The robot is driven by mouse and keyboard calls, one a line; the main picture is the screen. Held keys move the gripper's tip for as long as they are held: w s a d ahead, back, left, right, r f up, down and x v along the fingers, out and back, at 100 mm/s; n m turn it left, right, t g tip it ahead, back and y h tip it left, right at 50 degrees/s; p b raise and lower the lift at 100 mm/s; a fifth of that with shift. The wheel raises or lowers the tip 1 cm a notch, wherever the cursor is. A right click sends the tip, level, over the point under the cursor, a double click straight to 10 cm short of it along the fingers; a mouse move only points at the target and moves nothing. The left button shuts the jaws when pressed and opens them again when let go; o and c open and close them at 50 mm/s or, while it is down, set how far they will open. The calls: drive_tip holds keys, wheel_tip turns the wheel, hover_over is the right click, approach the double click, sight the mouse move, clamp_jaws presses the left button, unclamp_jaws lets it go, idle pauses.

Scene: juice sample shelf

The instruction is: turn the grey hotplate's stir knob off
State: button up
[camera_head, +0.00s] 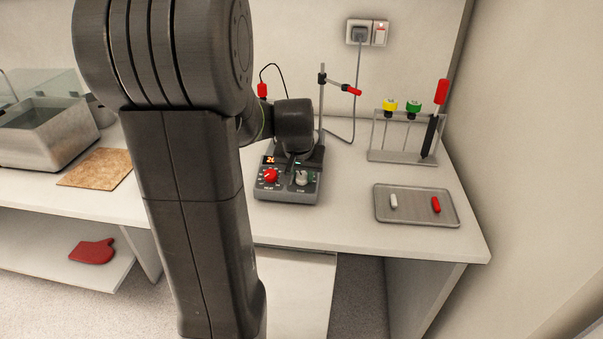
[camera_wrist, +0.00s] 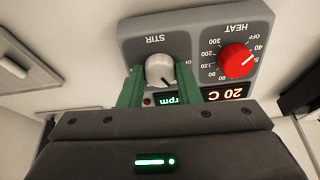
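The grey hotplate (camera_head: 285,196) stands on the bench, with its control panel facing front. Its pale stir knob (camera_head: 302,178) is right of the red heat knob (camera_head: 270,176). In the upside-down wrist view, the stir knob (camera_wrist: 160,70) sits between the two green fingers of my gripper (camera_wrist: 160,76), which appear to touch it on both sides. The knob's dark pointer line aims down and slightly right there. The stir scale marks are hidden behind the fingers. A green "rpm" display shows partly, its digits hidden. In the head view, my gripper's fingers are hard to make out.
The heat display (camera_wrist: 237,93) reads 20 C. A stand with a red-tipped clamp (camera_head: 354,90) rises behind the hotplate. A grey tray (camera_head: 417,219) with a white and a red piece lies to the right, before a clear rack (camera_head: 400,156). A brown board (camera_head: 97,168) lies left.

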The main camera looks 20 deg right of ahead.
drive_tip(key=shift+n, duration=0.4)
drive_tip(key=n, duration=0.5)
drive_tip(key=shift+n, duration=0.4)
drive_tip(key=n, duration=0.5)
drive_tip(key=shift+d+y+b, duration=0.1)
drive_tip(key=shift+y+b, duration=0.2)
drive_tip(key=shift+y, duration=0.1)
drive_tip(key=shift+n, duration=0.3)
drive_tip(key=o, duration=1)
drive_tip(key=shift+r, duration=0.15)
drive_tip(key=v, duration=1.3)
drive_tip(key=shift+s+r, duration=0.1)
drive_tip(key=shift+r, duration=0.15)
drive_tip(key=shift+f, duration=0.1)
